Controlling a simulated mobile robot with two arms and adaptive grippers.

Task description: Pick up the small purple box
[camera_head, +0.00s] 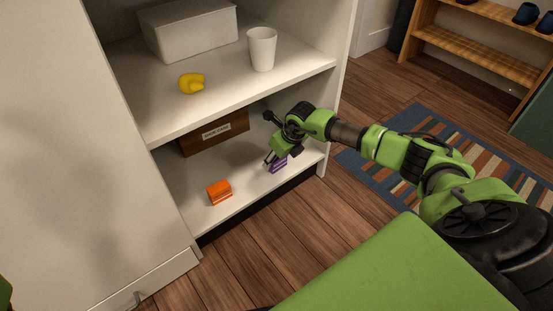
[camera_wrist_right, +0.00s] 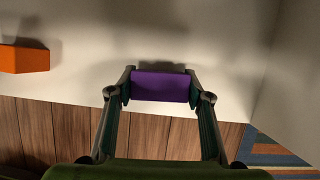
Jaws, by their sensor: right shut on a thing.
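The small purple box (camera_head: 279,164) is at the right end of the lower shelf in the head view. In the right wrist view the purple box (camera_wrist_right: 160,86) sits between the two fingertips, which touch its left and right ends. My right gripper (camera_head: 272,161) is shut on it and partly covers it in the head view; the right wrist view shows both fingers (camera_wrist_right: 160,90) clearly. I cannot tell whether the box is resting on the shelf or slightly raised. My left gripper is not in view.
An orange box (camera_head: 219,192) lies left of the purple one on the lower shelf (camera_head: 245,205). A brown labelled box (camera_head: 214,133) stands behind. The upper shelf (camera_head: 225,90) overhead holds a yellow object (camera_head: 192,84), a white cup (camera_head: 262,49) and a white box (camera_head: 190,30).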

